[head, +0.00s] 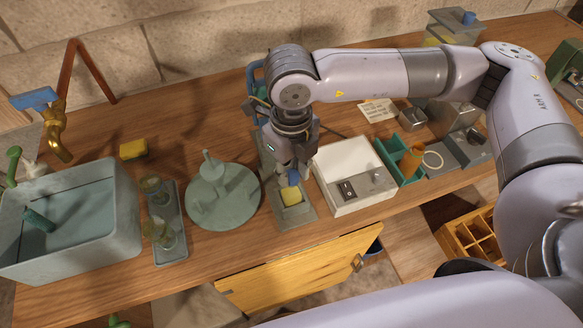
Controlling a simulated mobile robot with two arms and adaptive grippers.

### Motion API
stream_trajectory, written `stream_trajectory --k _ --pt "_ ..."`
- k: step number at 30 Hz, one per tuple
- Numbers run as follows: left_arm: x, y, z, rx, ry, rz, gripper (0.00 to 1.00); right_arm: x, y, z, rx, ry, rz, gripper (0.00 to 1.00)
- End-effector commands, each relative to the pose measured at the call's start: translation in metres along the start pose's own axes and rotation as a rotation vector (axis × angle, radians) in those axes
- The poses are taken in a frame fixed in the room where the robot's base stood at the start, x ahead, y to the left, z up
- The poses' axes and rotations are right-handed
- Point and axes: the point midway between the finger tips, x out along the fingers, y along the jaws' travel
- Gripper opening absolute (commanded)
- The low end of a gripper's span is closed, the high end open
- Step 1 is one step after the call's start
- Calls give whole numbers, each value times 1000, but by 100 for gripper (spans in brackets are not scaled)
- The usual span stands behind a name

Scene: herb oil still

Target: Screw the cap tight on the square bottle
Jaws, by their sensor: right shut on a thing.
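The square bottle (291,197) looks yellow and stands in a grey fixture (284,217) near the front edge of the worktop. A blue cap (293,176) is right above it at the bottle's mouth. My right gripper (292,171) points down over the bottle and is shut on the blue cap. The fingers hide part of the cap, and I cannot tell whether the cap sits fully down on the neck. My left gripper is not in view.
A white box (345,160) with a switch stands close to the right of the fixture. A round grey-green turntable (223,195) is to the left, then a tray (168,240) with glasses and a sink (75,215). A teal rack (388,162) is further right.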

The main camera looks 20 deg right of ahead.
Motion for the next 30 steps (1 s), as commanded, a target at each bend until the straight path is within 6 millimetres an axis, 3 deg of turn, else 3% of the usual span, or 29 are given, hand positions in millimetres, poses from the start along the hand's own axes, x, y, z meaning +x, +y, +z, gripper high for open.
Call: stream_trajectory --k 17,30 --pt "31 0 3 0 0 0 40 3 1 0 491 1 2 0" --pt "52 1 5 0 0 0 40 3 0 0 1040 3 2 0"
